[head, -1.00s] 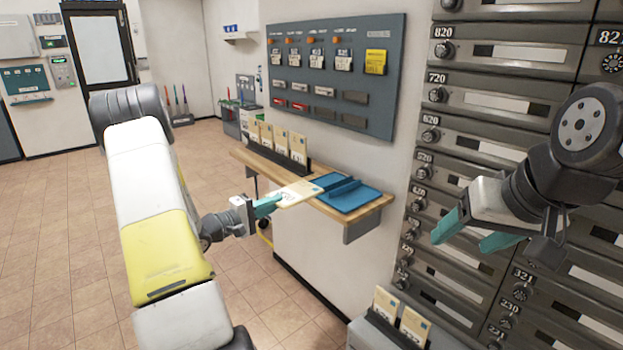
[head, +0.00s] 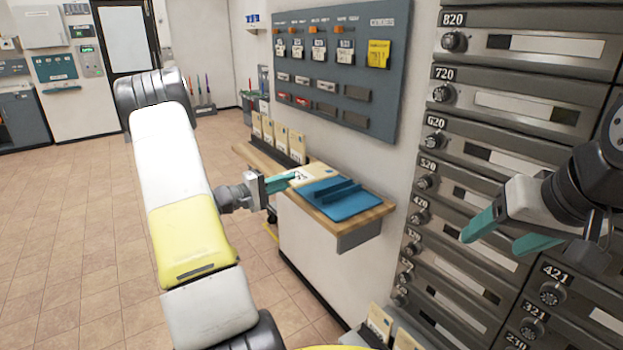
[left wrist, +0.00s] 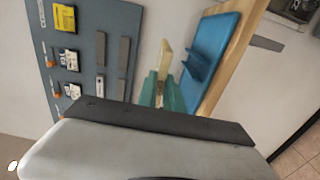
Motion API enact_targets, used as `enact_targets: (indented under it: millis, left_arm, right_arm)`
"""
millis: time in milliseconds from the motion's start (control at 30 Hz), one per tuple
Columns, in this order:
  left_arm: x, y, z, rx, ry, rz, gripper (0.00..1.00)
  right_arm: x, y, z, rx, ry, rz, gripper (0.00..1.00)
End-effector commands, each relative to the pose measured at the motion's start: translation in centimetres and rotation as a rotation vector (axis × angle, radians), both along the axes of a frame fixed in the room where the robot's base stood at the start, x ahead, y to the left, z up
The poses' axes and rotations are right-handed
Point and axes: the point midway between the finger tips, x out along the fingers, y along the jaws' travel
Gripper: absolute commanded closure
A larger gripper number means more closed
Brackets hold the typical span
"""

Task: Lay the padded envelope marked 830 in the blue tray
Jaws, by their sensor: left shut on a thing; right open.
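A cream padded envelope (head: 317,174) is held by one end in my left gripper (head: 284,183), which is shut on it. The marking on it is too small to read. It is just behind and left of the blue tray (head: 342,207), over the wooden shelf; I cannot tell if it touches. In the left wrist view the envelope (left wrist: 164,59) is seen nearly edge-on beyond the teal fingers, with the tray (left wrist: 214,46) beside it to the right. The tray has a raised blue bar and looks empty. My right gripper (head: 507,236) is open and empty before the mailboxes.
Several envelopes (head: 281,138) stand in a dark rack at the shelf's back left. The wooden shelf (head: 372,218) projects from the white wall, under a grey tag panel (head: 340,75). Grey mailboxes (head: 480,150) fill the right. More envelopes (head: 378,325) stand low in front.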

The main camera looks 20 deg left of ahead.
Motion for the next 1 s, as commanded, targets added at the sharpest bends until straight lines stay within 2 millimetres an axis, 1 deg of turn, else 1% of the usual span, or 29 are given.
enact_targets:
  millis: [167,933,1000]
  left_arm:
    - [1.1,-0.9,-0.5,-0.001,0.000,-0.003,1.00]
    - [7.8,-6.3,-4.0,-0.001,-0.001,-0.003,1.00]
    - [7.7,-6.0,-5.0,-0.001,0.002,0.000,1.00]
  right_arm:
    - [0.0,0.0,0.0,0.000,0.000,0.000,0.34]
    - [0.0,0.0,0.0,0.000,0.000,0.000,0.34]
    - [0.0,0.0,0.0,0.000,0.000,0.000,0.34]
